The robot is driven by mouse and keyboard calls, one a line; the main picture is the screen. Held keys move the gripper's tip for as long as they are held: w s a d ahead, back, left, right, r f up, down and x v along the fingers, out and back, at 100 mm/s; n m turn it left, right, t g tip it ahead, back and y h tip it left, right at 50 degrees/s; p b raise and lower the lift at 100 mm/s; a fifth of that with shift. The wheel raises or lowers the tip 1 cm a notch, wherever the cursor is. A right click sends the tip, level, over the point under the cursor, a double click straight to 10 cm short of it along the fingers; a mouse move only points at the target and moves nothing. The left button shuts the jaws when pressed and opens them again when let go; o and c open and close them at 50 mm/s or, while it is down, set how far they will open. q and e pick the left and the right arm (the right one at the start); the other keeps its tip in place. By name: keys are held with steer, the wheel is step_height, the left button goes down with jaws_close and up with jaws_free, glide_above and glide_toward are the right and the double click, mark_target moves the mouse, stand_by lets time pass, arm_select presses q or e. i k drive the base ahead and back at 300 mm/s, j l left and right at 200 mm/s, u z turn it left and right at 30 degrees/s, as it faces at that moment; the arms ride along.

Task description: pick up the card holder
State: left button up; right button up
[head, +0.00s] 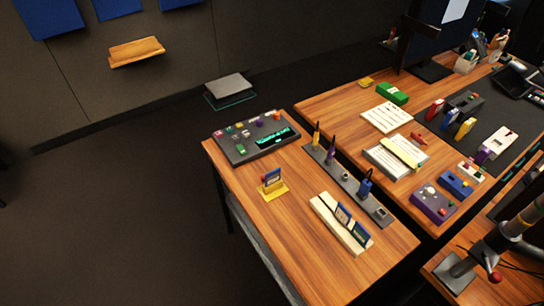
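Two things here hold cards, and I cannot tell which is the card holder of the task. A small yellow stand (273,190) with one upright blue and red card (272,176) is near the left edge of the nearer wooden table. A long cream rack (329,219) with upright blue cards (343,215) lies slantwise nearer the table's front right. Both stand free, with nothing touching them. Neither of my grippers is in view.
The nearer table (300,275) also bears a grey panel with a lit green display (257,138) and a dark strip with upright tools (345,181). A second table behind is crowded. Bare wood surrounds the stand and rack. Open floor (110,220) lies left.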

mark_target(270, 193)
steer(key=k, duration=0.65)
steer(key=z, duration=1.9)
steer(key=k+j, duration=0.1)
steer(key=j, duration=3.55)
